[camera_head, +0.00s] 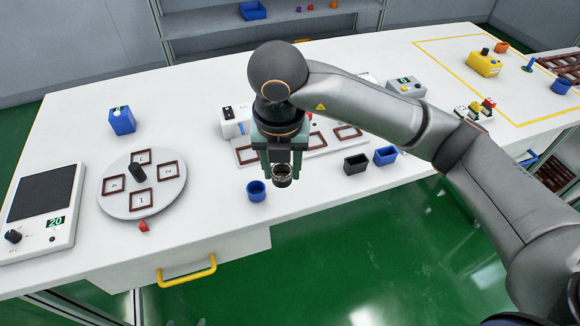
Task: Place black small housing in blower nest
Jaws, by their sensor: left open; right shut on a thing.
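My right gripper (281,163) points down near the table's front edge. It is shut on a small dark round cup (282,178), which looks like the black small housing and appears upright. The cup's lower part shows below the fingers; its height over the table is hard to tell. I cannot tell which frame is the blower nest, and my arm hides part of the strip. My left gripper is not in view.
A blue round cup (256,191) stands just left of the held cup. A black box (355,163) and a blue box (385,156) stand to the right. A round plate (168,201) with framed nests and a scale (40,212) are at the left.

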